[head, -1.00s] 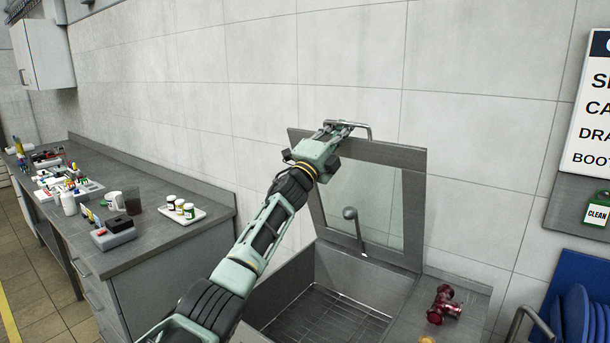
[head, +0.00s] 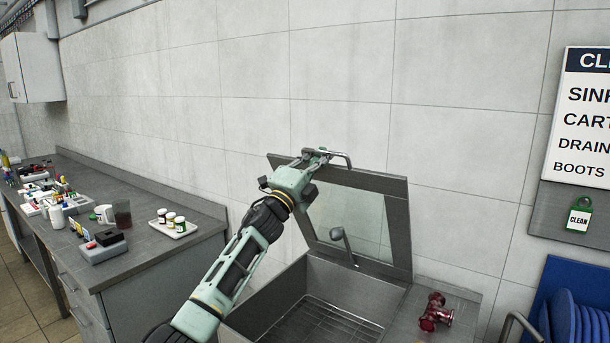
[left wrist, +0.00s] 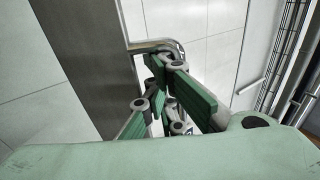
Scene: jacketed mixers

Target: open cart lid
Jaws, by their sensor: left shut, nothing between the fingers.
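The cart lid (head: 357,225) is a grey metal frame with a clear window. It stands raised and tilted back toward the tiled wall, above the open cart basin (head: 318,318). A bent metal handle (head: 335,155) is at the lid's top edge. My left gripper (head: 316,157) is shut at the handle, with its fingers touching or very close to it. In the left wrist view the fingers (left wrist: 172,95) are beside the handle (left wrist: 158,46) and the lid's edge (left wrist: 95,50); nothing shows between them. My right gripper is not in view.
A red valve fitting (head: 435,312) lies on the ledge right of the basin. A blue hose reel (head: 580,310) is at the far right. A counter (head: 150,262) with a tray of jars (head: 172,225) stands at the left. A sign (head: 588,120) hangs on the wall.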

